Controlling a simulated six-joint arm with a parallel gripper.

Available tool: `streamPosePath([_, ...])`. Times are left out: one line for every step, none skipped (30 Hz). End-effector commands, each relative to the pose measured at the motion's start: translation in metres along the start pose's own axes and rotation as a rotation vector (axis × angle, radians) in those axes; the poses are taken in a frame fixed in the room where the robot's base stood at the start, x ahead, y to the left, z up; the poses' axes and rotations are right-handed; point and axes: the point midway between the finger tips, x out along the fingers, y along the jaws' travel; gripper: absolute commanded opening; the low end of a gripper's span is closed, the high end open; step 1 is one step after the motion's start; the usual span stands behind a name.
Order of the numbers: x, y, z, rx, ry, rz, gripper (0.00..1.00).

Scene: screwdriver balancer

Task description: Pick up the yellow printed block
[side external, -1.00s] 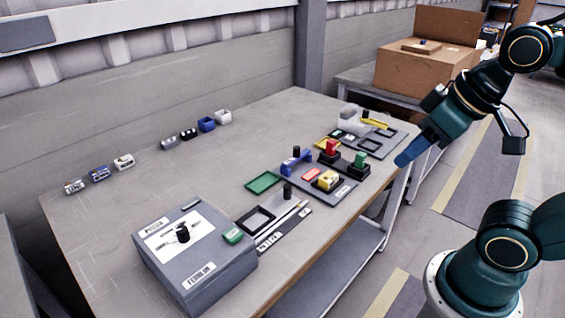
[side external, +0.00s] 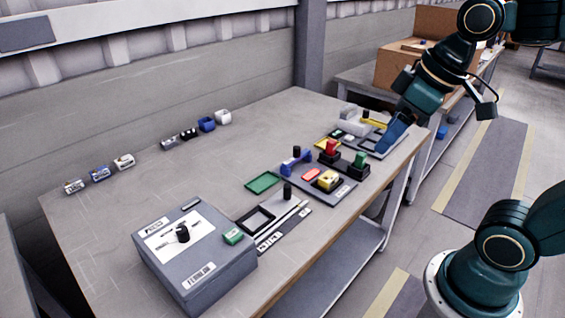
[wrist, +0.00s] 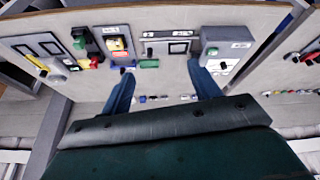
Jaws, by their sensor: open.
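The yellow printed block (side external: 327,180) sits on a dark grey board near the table's front edge in the side view, below the red and green pieces. In the wrist view the yellow block (wrist: 117,45) shows at the upper left, beyond the left finger. My gripper (side external: 384,148) hangs over the right end of the table, to the right of the block and apart from it. In the wrist view my gripper (wrist: 162,70) has its two blue fingers spread wide with nothing held between them.
A red-topped piece (side external: 331,148) and a green-topped piece (side external: 360,161) stand close behind the block. A blue holder (side external: 296,160) is left of them. A grey box (side external: 195,258) stands at the front left. The table's back middle is clear.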

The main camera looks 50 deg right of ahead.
Motion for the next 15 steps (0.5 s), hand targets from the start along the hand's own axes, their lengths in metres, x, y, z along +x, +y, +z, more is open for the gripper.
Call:
streamPosePath([0.003, 0.005, -0.009, -0.029, -0.018, -0.008, 0.62])
streamPosePath([0.004, 0.007, -0.015, -0.053, -0.025, -0.014, 0.62])
streamPosePath([0.006, 0.010, -0.022, -0.083, -0.036, -0.022, 0.62])
streamPosePath([0.008, 0.012, -0.026, -0.107, -0.044, -0.029, 0.62])
streamPosePath([0.009, 0.015, -0.032, -0.130, -0.051, -0.036, 0.62])
streamPosePath([0.012, 0.019, -0.038, -0.160, -0.061, -0.045, 0.62])
streamPosePath([0.014, 0.021, -0.043, -0.182, -0.068, -0.053, 0.62])
streamPosePath([0.016, 0.025, -0.048, -0.205, -0.073, -0.060, 0.62])
streamPosePath([0.020, 0.029, -0.054, -0.235, -0.081, -0.071, 0.62])
streamPosePath([0.022, 0.032, -0.058, -0.258, -0.087, -0.078, 0.62])
streamPosePath([0.025, 0.036, -0.063, -0.280, -0.093, -0.087, 0.62])
streamPosePath([0.029, 0.041, -0.068, -0.310, -0.101, -0.099, 0.62])
streamPosePath([0.032, 0.044, -0.072, -0.332, -0.106, -0.108, 0.62])
streamPosePath([0.035, 0.048, -0.076, -0.354, -0.110, -0.117, 0.62])
streamPosePath([0.039, 0.054, -0.082, -0.383, -0.116, -0.129, 0.62])
